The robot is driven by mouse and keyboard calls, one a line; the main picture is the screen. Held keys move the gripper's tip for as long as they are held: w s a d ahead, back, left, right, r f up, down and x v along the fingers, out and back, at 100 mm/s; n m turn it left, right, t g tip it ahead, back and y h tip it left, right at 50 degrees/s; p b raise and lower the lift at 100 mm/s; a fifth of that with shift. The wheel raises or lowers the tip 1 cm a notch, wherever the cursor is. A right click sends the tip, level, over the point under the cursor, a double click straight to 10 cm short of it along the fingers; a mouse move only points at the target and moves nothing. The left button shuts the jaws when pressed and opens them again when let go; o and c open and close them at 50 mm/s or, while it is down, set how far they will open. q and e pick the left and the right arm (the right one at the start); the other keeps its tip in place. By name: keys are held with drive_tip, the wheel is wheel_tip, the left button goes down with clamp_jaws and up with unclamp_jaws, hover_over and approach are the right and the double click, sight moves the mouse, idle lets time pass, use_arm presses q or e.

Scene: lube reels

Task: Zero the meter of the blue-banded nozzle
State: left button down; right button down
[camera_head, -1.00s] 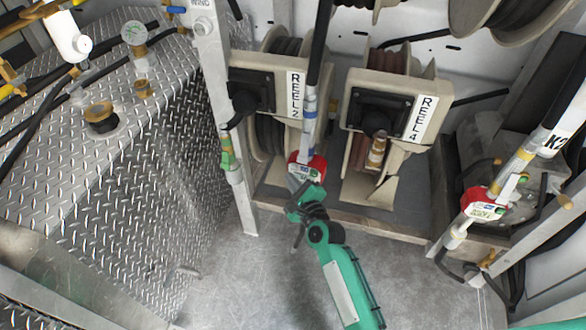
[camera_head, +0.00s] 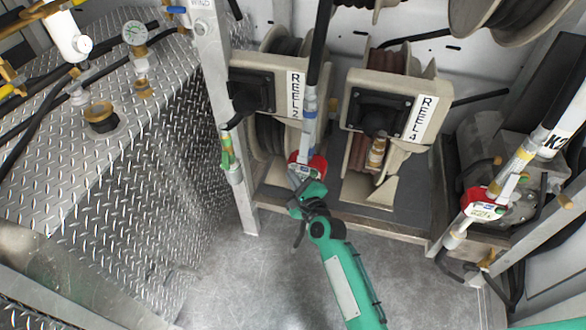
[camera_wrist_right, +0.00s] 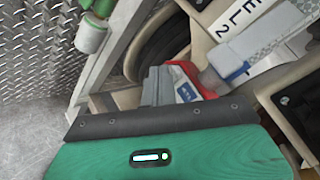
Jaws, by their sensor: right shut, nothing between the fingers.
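The blue-banded nozzle hangs upright in front of Reel 2, its blue band (camera_head: 309,115) on a grey tube above a red meter (camera_head: 318,164). In the right wrist view the red meter (camera_wrist_right: 206,84) lies ahead of my fingers, and the blue band (camera_wrist_right: 237,72) shows beyond it. My right gripper (camera_head: 304,175) is shut and empty, its tips at the front of the meter and covering part of its face. In the wrist view the grey fingertips (camera_wrist_right: 157,84) overlap the meter's left side. I cannot tell whether they touch it. My left gripper is not in view.
A yellow-banded nozzle with another red meter (camera_head: 482,204) stands at the right. A green-banded fitting (camera_head: 227,150) is on the post at the left. The Reel 4 housing (camera_head: 388,105) stands right of Reel 2. A diamond-plate tank (camera_head: 110,190) fills the left. The floor in front is clear.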

drive_tip(key=shift+w+d, duration=0.2)
drive_tip(key=shift+w, duration=0.25)
idle(0.4)
drive_tip(key=shift+s, duration=0.1)
drive_tip(key=shift+s+a+p, duration=0.2)
drive_tip(key=shift+s+a, duration=0.05)
drive_tip(key=shift+s, duration=0.2)
drive_tip(key=shift+s+a+p, duration=0.2)
drive_tip(key=shift+s, duration=0.25)
drive_tip(key=s, duration=0.1)
drive_tip(key=s+a+p, duration=0.1)
drive_tip(key=s, duration=0.1)
drive_tip(key=s+a, duration=0.1)
drive_tip(key=shift+s+p, duration=0.3)
drive_tip(key=shift+p, duration=0.05)
idle(0.4)
